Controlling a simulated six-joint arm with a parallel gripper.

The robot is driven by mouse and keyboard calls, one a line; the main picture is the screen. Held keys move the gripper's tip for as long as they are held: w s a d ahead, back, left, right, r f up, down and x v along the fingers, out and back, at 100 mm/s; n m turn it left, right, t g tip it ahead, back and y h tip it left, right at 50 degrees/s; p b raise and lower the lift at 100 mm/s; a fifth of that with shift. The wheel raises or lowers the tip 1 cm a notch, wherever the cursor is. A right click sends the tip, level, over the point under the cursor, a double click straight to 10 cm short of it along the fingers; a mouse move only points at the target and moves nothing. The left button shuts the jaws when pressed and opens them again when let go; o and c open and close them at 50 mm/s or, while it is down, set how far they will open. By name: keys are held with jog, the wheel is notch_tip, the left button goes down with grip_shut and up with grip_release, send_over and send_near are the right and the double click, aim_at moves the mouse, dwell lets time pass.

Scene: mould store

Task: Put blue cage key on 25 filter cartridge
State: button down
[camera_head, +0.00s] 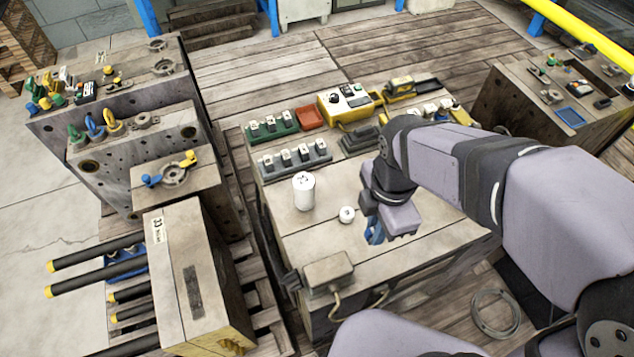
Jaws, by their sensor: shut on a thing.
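My gripper (378,234) is above the front right part of the wooden bench top, pointing down. It is shut on a blue piece, the blue cage key (374,230), which is partly hidden by the gripper. A tall white cylinder (304,194) with dark marks on its top stands upright on the bench, left of my gripper. A smaller, low white cylinder (347,215) with a dark mark stands between it and my gripper. Both look like filter cartridges; their numbers are too small to read surely. Nothing is seen lying on either top.
A grey rack (295,160) and a green rack (272,127) hold several small pieces behind the cylinders. A red tray (310,117) and a yellow device (345,103) stand further back. A grey box with a cable (327,271) is at the front left. The bench around the cylinders is clear.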

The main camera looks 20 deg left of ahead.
jog(key=shift+s+a+r+p, duration=0.1)
jog(key=shift+s+r+p, duration=0.35)
jog(key=shift+p, duration=0.15)
jog(key=s+a+n+p, duration=0.1)
jog(key=a+p, duration=0.1)
jog(key=p, duration=0.3)
jog(key=n+p, duration=0.4)
jog(key=p, duration=0.1)
send_near(304, 181)
jog(key=shift+f+p, duration=1.35)
jog(key=shift+f, duration=0.5)
jog(key=shift+n, duration=0.3)
jog(key=shift+f, duration=0.2)
jog(key=c, duration=1.8)
grip_release()
jog(key=shift+o, duration=0.2)
